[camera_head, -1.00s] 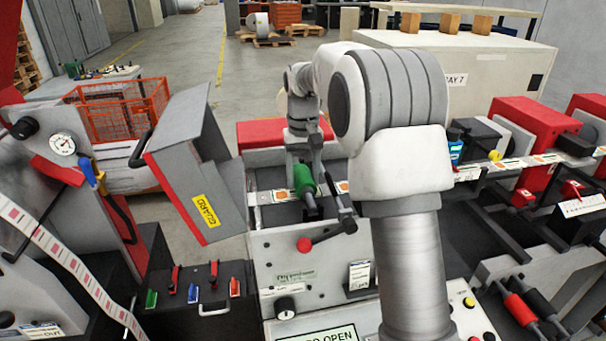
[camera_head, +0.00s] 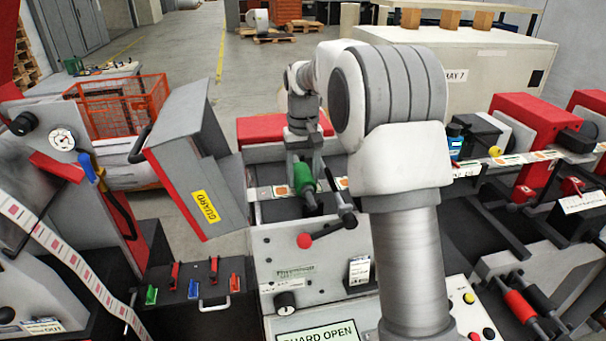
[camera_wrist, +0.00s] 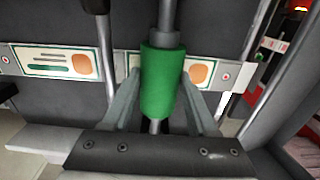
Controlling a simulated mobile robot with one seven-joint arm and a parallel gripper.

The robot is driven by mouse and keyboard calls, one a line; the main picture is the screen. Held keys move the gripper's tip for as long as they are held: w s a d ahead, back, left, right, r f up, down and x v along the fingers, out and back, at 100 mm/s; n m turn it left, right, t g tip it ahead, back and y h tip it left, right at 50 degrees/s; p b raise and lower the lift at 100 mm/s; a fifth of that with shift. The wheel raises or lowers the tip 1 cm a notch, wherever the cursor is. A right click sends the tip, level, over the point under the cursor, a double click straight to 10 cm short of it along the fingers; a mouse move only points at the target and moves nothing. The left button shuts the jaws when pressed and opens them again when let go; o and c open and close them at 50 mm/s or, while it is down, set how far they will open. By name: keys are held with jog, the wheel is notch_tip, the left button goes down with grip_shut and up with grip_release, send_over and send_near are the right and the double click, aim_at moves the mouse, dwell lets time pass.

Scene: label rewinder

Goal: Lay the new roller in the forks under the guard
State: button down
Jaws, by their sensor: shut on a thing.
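The green roller (camera_head: 302,178) is held by my gripper (camera_head: 301,162) over the label web at the middle machine, its shaft pointing toward the front. In the wrist view the roller (camera_wrist: 163,82) lies between the two grey fingers (camera_wrist: 162,70), with its metal shaft showing at both ends. The grey guard (camera_head: 192,165) with a yellow label is swung open to the left of the roller. I cannot make out the forks or whether the shaft touches them. A printed label strip (camera_wrist: 55,62) passes behind the roller.
The panel display (camera_head: 325,335) reads guard open. Red and black rollers (camera_head: 520,306) sit in a rack at right. Small coloured clamps (camera_head: 193,289) stand at left. My arm hides part of the machine.

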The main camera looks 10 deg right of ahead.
jog(key=shift+c, duration=0.5)
grip_release()
jog(key=shift+r+p, duration=1.2)
jog(key=shift+r, duration=3.05)
jog(key=shift+s, duration=0.1)
jog(key=s+r+t+b, duration=0.2)
jog(key=s+r+b, duration=0.15)
jog(key=s, duration=0.55)
jog(key=s+f+t+b, duration=0.1)
jog(key=s+f, duration=0.3)
jog(key=s, duration=0.7)
jog(key=s+f+t+b, duration=0.2)
jog(key=s+f, duration=0.3)
jog(key=s, duration=0.7)
jog(key=shift+f+t+b, duration=0.15)
jog(key=shift+t+b, duration=0.15)
jog(key=shift+b, duration=0.3)
